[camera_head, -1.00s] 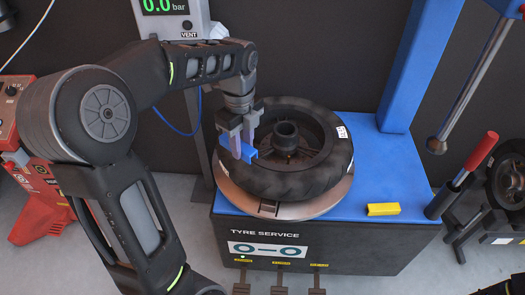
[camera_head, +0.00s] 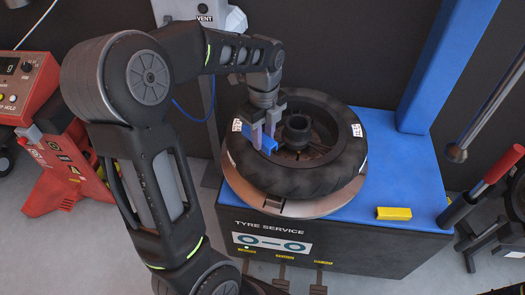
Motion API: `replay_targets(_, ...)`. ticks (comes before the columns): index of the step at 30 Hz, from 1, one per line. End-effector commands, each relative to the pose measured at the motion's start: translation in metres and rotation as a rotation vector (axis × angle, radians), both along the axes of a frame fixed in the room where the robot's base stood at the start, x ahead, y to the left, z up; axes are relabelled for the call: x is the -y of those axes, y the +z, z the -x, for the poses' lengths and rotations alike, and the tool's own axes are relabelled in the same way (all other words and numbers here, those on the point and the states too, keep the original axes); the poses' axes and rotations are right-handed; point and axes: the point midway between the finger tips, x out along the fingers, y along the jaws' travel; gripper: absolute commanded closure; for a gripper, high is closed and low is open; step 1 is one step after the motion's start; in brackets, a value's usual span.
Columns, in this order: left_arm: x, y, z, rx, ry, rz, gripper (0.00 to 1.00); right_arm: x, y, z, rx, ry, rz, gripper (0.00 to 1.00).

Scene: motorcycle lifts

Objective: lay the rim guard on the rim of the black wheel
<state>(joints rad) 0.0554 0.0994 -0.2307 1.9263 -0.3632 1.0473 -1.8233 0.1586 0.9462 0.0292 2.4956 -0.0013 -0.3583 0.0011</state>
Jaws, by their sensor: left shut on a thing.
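The black wheel (camera_head: 295,182) lies flat on the round turntable (camera_head: 318,207) of the tyre machine, its dark hub standing up in the middle. My left gripper (camera_head: 263,146) points down over the left part of the wheel, left of the hub. It is shut on a small blue piece, the rim guard (camera_head: 268,145), which shows at and between the fingertips. The guard is over or close to the left side of the rim; I cannot tell whether it touches. The fingers hide part of the rim there. My right gripper is not in view.
A yellow block (camera_head: 394,213) lies on the machine's blue top (camera_head: 408,180), right of the wheel. A blue column (camera_head: 440,70) rises behind. A red-handled tool (camera_head: 490,178) stands at the right edge. A red machine (camera_head: 52,150) stands at the left.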

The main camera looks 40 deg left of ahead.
Motion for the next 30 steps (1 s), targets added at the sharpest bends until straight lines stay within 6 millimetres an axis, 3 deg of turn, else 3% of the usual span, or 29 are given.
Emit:
replay_targets(4, 0.000, -0.020, 0.000, -0.002, 0.000, 0.000, 1.00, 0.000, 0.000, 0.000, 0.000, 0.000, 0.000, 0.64)
replay_targets(14, 0.000, -0.023, 0.000, 0.000, 0.001, 0.000, 1.00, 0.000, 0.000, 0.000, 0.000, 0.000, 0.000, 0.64)
replay_targets(23, 0.000, -0.057, 0.001, -0.002, 0.001, 0.001, 1.00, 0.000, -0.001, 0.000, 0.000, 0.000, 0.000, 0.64)
replay_targets(30, 0.000, -0.059, 0.000, 0.001, 0.001, 0.000, 1.00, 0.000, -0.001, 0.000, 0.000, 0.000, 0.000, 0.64)
